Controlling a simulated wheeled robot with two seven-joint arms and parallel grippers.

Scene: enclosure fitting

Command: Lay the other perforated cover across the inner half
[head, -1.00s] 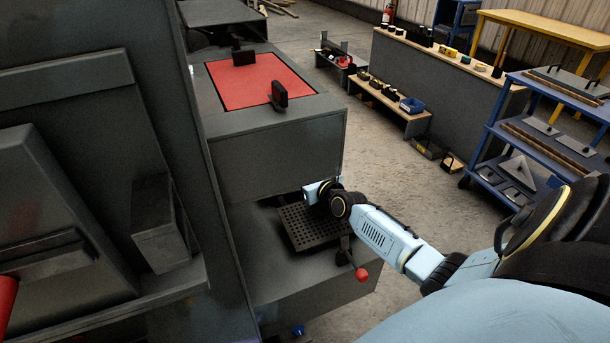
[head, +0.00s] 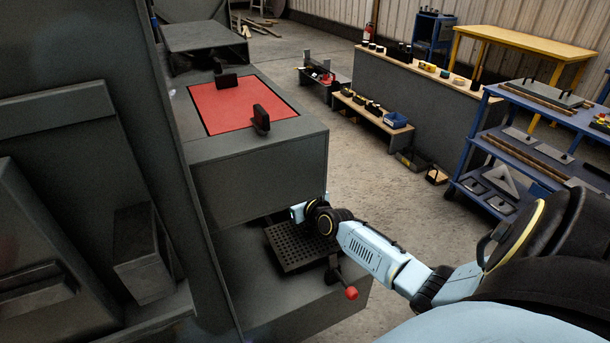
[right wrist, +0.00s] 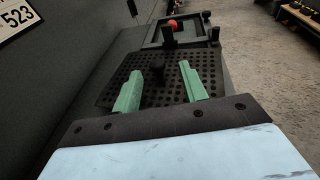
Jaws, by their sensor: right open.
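A black perforated cover (head: 292,250) lies flat on the low ledge of the grey enclosure, under the overhanging box. I cannot tell whether the fingers reach down to the knob's height. In the head view my right wrist hides part of the cover and the fingers. My left gripper is not in view.
A red-tipped lever (head: 351,293) stands out at the ledge's front. Above is a grey box with a red panel (head: 235,106) and two black handles. A tall grey panel (head: 60,115) blocks the left.

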